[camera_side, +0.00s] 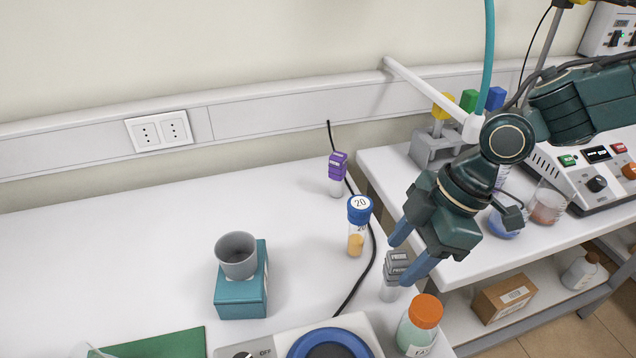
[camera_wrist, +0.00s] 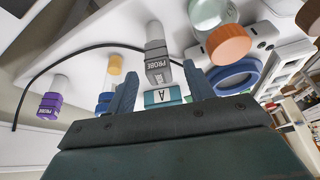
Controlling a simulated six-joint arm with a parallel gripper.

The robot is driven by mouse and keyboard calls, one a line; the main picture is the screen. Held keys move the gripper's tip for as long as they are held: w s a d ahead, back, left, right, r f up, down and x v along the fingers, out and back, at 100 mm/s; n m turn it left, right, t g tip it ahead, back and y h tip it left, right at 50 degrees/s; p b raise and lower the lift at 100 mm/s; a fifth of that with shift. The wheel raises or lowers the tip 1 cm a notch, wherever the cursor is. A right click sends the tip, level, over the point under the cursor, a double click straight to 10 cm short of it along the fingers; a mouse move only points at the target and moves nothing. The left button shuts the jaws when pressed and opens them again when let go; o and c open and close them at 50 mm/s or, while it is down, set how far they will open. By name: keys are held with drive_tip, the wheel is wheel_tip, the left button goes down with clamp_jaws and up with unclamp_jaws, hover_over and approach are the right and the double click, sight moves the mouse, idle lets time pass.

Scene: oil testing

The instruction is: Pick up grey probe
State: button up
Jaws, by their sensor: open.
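The grey probe (camera_side: 394,268) stands upright on the white bench, with a grey cap and a pale lower body. My gripper (camera_side: 408,256) is open, its two blue fingers pointing down to the left at the probe's cap. In the side view one finger is left of the cap and the other overlaps it in front. In the wrist view the grey probe (camera_wrist: 157,62) shows ahead, between the directions of the two fingertips (camera_wrist: 160,80). I cannot tell whether the fingers touch it.
An orange-capped jar (camera_side: 419,322) stands close in front of the probe. A blue-capped tube (camera_side: 357,225) and a purple-capped probe (camera_side: 337,172) stand behind it to the left. A black cable (camera_side: 366,270) runs beside it. A grey cup (camera_side: 237,256) sits on a teal block (camera_side: 241,295).

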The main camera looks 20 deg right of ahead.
sight(384, 276)
drive_tip(key=shift+x, duration=2.3)
drive_tip(key=c, duration=1.1)
drive_tip(key=shift+r, duration=0.15)
wheel_tip(384, 276, up, 20)
drive_tip(key=shift+f, duration=0.15)
